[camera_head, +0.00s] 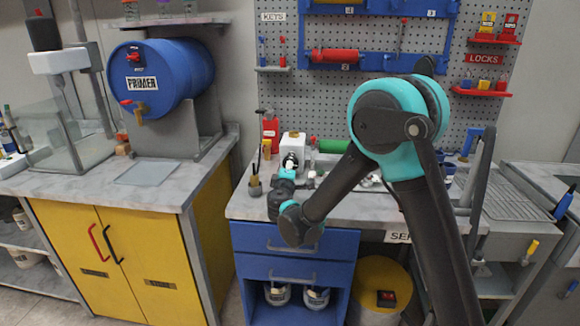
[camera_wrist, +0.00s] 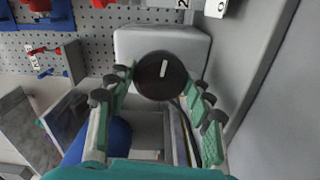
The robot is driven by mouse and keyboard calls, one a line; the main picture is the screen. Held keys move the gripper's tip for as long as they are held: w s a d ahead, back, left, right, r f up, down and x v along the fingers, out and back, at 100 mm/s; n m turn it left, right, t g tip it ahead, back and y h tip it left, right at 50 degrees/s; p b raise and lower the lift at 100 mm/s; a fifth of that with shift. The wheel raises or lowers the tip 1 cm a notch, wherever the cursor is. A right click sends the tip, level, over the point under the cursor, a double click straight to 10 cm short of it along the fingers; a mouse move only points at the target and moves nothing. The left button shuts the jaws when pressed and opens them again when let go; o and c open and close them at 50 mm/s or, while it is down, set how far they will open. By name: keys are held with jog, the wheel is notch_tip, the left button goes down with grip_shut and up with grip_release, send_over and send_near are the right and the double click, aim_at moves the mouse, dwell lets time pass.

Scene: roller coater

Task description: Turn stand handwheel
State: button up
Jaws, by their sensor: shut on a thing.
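A round black knob (camera_wrist: 162,75) with a white line on its face is in the middle of the wrist view, in front of a white box (camera_wrist: 190,48). I take it for the handwheel, though its label is not visible. My gripper (camera_wrist: 161,82) has green fingers with dark pads on both sides of the knob and is shut on it. In the head view, my gripper (camera_head: 289,168) is at the workbench, in front of the white box (camera_head: 293,142). My wrist and arm hide part of the bench there.
A pegboard (camera_head: 480,110) with tools is behind the bench. A grey upright (camera_wrist: 265,70) is close on the right in the wrist view.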

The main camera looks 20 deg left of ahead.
jog(key=m, duration=0.4)
jog(key=shift+m, duration=2.2)
jog(key=shift+d, duration=0.1)
jog(key=o, duration=1.2)
jog(key=shift+c, duration=0.2)
jog(key=v, duration=1.2)
jog(key=shift+s+f, duration=0.1)
